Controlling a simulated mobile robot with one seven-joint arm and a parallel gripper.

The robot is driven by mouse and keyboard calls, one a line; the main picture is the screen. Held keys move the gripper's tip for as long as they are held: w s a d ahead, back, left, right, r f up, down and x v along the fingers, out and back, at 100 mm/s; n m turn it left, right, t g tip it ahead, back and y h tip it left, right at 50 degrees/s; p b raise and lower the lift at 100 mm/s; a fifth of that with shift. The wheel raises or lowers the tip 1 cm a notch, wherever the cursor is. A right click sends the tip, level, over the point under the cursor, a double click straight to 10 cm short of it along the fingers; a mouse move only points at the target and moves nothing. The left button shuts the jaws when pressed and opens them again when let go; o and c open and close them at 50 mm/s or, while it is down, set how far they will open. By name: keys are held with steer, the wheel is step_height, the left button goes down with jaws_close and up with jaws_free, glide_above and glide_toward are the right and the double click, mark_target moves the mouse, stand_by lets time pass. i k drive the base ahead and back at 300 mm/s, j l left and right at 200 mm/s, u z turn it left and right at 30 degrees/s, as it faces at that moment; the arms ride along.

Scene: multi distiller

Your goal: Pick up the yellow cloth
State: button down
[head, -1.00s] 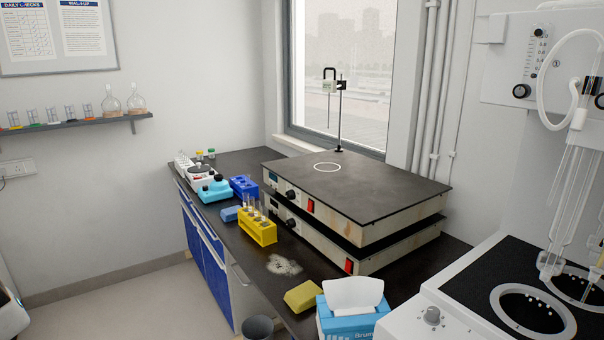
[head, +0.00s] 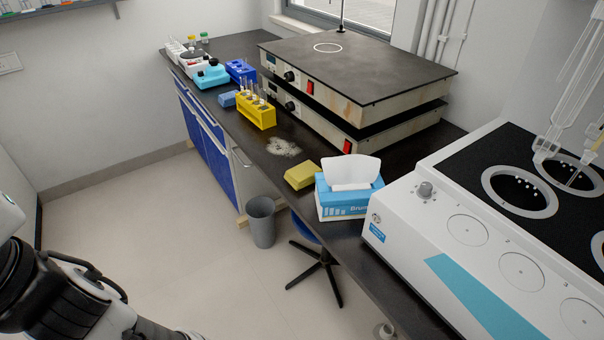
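The yellow cloth (head: 303,174) is a small, folded-looking yellow block. It lies on the dark bench top near its front edge, just left of the blue tissue box. It is fully in the open, with nothing on top of it. My arm shows at the lower left of the head view, over the floor and well away from the cloth. My gripper is outside the picture.
The tissue box (head: 345,195) stands right beside the cloth. A white powder patch (head: 284,147), a yellow tube rack (head: 257,112) and stacked hotplates (head: 355,80) lie behind. A white instrument (head: 468,230) fills the right. A grey bin (head: 261,222) and a stool (head: 318,265) stand below.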

mark_target(299, 176)
steer(key=z, duration=0.4)
steer(key=i+j+z, duration=0.1)
steer(key=j+z, duration=0.65)
steer(key=z, duration=0.15)
steer(key=j+z, duration=0.2)
steer(key=j, duration=0.3)
steer(key=k+j+z, duration=0.1)
steer(key=j+z, duration=0.15)
steer(key=j, duration=0.6)
steer(key=k+j+z, duration=0.1)
steer(key=j, duration=0.25)
steer(key=k+j, duration=0.1)
steer(key=j, duration=1.15)
steer(key=i, duration=0.25)
